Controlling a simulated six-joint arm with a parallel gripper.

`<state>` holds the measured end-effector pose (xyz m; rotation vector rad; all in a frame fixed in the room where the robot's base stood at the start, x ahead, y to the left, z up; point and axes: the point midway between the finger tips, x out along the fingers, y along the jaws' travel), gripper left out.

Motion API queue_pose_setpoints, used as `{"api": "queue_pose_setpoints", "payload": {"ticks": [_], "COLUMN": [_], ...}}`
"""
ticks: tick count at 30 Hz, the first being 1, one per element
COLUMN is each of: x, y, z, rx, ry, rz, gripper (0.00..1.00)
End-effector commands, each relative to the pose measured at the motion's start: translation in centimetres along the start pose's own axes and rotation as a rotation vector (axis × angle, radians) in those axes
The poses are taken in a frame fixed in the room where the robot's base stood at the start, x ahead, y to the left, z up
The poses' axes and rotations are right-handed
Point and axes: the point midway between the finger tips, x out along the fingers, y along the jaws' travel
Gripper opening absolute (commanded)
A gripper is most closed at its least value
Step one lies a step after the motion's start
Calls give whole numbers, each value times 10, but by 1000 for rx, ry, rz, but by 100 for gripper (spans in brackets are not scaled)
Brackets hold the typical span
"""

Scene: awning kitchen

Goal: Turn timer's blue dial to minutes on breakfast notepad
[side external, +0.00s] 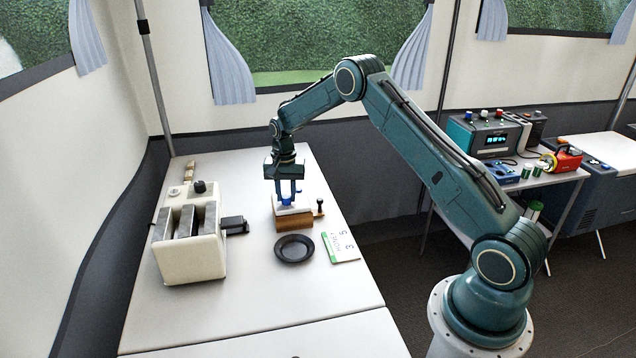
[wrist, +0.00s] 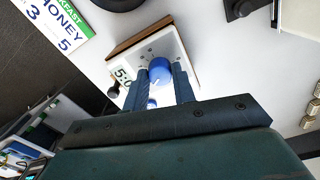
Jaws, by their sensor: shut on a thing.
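The timer (side external: 294,222) is a wooden-sided box with a white face, standing on the white table. Its blue dial (wrist: 160,72) faces up toward my wrist. My gripper (side external: 288,196) points down over the timer, with its two fingers on either side of the blue dial, shut on it. A smaller blue part (wrist: 151,103) shows between the fingers. The breakfast notepad (side external: 341,247), white with a green strip, lies right of the timer. In the wrist view the notepad (wrist: 52,27) reads "HONEY", "3" and "5".
A black plate (side external: 294,249) lies in front of the timer. A cream toaster (side external: 190,244) with a black lever stands to the left. A black knob (side external: 319,206) is close at the timer's right. The table's front is clear.

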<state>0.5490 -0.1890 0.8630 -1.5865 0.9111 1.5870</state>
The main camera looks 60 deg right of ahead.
Motion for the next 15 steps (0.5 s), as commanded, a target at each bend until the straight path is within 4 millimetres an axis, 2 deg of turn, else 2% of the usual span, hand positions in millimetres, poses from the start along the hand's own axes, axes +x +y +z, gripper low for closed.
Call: {"api": "queue_pose_setpoints", "payload": {"ticks": [11, 12, 15], "x": [-1, -1, -1], "y": [0, 0, 0], "z": [0, 0, 0], "rx": [5, 5, 5], "ry": [2, 2, 1], "rz": [-1, -1, -1], "gripper": [3, 32, 48]}}
